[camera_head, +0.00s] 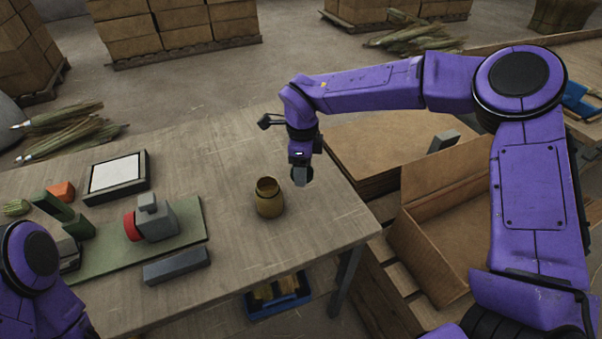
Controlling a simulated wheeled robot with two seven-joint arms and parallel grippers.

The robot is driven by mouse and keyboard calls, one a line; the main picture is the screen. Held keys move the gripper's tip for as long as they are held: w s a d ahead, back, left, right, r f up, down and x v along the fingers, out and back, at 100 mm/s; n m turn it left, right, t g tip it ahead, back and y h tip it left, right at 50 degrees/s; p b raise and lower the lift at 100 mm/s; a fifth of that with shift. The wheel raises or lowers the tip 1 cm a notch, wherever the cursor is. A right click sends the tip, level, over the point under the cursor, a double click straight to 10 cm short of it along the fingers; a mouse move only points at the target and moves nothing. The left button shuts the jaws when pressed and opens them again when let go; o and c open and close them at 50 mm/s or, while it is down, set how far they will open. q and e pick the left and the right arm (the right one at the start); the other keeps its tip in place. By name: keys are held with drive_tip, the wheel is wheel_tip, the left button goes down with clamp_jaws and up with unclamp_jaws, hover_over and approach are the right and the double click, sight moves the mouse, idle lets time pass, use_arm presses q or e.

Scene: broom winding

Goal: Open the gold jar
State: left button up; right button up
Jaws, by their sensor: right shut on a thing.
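The gold jar (268,203) stands upright on the wooden table, right of the middle of the tabletop. Its top looks open, with a dark inside showing within the rim. My right gripper (301,177) is above and to the right of the jar, apart from it, pointing down. It is shut on a small dark round piece that looks like the jar's lid, mostly hidden by the fingers. My left arm shows at the lower left corner; its gripper is not in view.
On the table (225,165), a green mat (190,235) holds a grey and red device (154,220). A grey block (176,265) and a framed white panel (117,174) lie nearby. An open cardboard box (440,240) stands to the right. The tabletop around the jar is clear.

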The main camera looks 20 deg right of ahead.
drive_tip(key=w+f, duration=0.1)
drive_tip(key=w+d+f, duration=0.1)
drive_tip(key=f, duration=0.1)
drive_tip(key=shift+w+d+f, duration=0.1)
drive_tip(key=shift+w+f, duration=0.05)
drive_tip(key=shift+w, duration=0.1)
wheel_tip(320, 180, down, 3)
drive_tip(key=shift+w+r+p, duration=0.1)
drive_tip(key=shift+r+p, duration=0.1)
drive_tip(key=shift+p, duration=0.55)
drive_tip(key=shift+f, duration=0.35)
drive_tip(key=shift+f, duration=0.2)
drive_tip(key=o, duration=1.2)
drive_tip(key=shift+c, duration=0.2)
